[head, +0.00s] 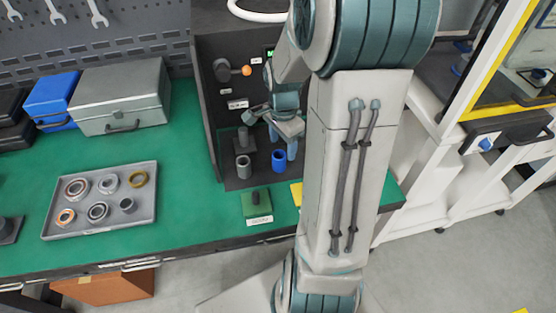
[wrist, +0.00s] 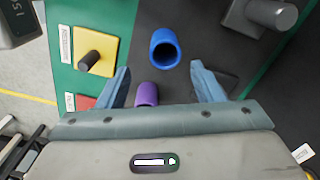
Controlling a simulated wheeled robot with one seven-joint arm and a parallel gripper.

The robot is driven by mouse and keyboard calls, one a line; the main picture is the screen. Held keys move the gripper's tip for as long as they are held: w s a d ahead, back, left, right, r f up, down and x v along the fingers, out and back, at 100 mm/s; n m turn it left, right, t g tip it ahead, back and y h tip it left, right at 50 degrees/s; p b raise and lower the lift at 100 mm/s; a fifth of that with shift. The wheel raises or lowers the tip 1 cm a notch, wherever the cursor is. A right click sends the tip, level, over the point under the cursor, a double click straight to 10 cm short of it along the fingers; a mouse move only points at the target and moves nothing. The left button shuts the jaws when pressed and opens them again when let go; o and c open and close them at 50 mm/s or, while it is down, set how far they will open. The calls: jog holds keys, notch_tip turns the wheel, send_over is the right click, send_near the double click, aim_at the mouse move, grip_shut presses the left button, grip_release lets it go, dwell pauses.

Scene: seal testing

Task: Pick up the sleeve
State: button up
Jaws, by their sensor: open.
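A blue hollow sleeve (head: 278,161) stands upright on the dark floor of the test bay in the head view. It also shows in the wrist view (wrist: 164,50), just beyond my fingertips and near the middle of the gap. A purple sleeve (wrist: 147,95) stands between my fingers in the wrist view, closer to the left finger. My gripper (head: 282,144) is open and empty above the bay; both fingers show in the wrist view (wrist: 160,76). I cannot tell its exact height.
A yellow plate (wrist: 97,55) with a dark peg and a red plate (wrist: 83,102) lie at left in the wrist view. A green plate (head: 257,206) sits at the bench front. A grey tray (head: 110,225) of rings lies left. Dark panels (head: 205,110) wall the bay.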

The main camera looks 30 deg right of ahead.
aim_at(279, 157)
jog(key=shift+w+a+f, duration=0.1)
jog(key=shift+f, duration=1)
jog(key=shift+w+a+f, duration=0.1)
jog(key=shift+a+f, duration=0.05)
jog(key=shift+f, duration=1)
jog(key=shift+w+a+f, duration=0.1)
jog(key=shift+f, duration=1)
jog(key=c, duration=1.2)
jog(key=shift+r, duration=0.1)
